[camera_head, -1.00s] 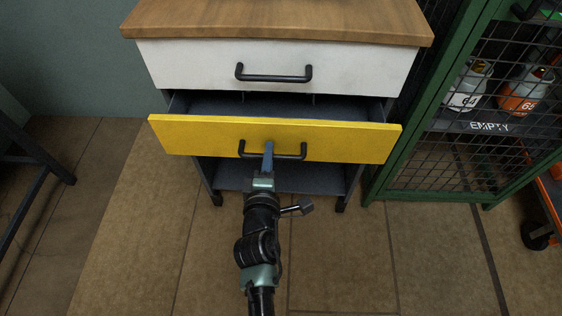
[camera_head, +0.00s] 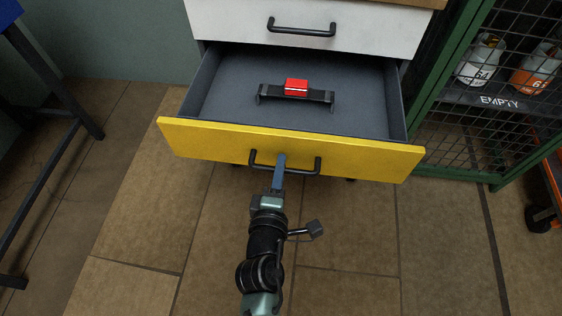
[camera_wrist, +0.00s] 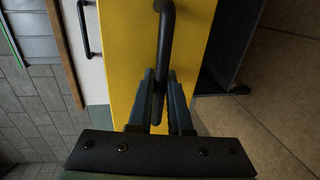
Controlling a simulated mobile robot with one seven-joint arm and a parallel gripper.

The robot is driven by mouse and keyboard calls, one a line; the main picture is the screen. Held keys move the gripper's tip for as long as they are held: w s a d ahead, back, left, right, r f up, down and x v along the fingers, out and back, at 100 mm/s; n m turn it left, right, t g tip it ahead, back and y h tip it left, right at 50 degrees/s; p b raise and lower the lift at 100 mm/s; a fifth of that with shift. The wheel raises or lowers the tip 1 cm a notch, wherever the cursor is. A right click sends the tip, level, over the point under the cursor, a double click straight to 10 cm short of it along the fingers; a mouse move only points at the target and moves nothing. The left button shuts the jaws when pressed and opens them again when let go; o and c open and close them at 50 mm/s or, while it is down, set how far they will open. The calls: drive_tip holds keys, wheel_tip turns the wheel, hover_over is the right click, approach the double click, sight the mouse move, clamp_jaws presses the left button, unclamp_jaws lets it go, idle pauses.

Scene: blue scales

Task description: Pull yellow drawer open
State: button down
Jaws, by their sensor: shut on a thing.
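The yellow drawer (camera_head: 210,141) stands well out of its cabinet in the head view, and its grey inside shows. Its black bar handle (camera_head: 305,171) is on the front. My gripper (camera_head: 281,160) is shut on this handle near its middle. In the wrist view the yellow front (camera_wrist: 118,70) fills the middle, and the fingers of my gripper (camera_wrist: 160,85) sit on both sides of the black handle (camera_wrist: 166,35). Inside the drawer lies a black strip-like object with a red block (camera_head: 296,87) on it.
A white drawer (camera_head: 230,20) with a black handle is shut above. A green mesh cage (camera_head: 440,100) with bottles and an "EMPTY" label stands at the right. A dark-legged stand (camera_head: 60,90) is at the left. The tiled floor in front is clear.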

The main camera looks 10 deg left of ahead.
idle(0.3)
drive_tip(key=c, duration=0.8)
unclamp_jaws()
drive_tip(key=shift+c, duration=0.2)
drive_tip(key=v, duration=1.3)
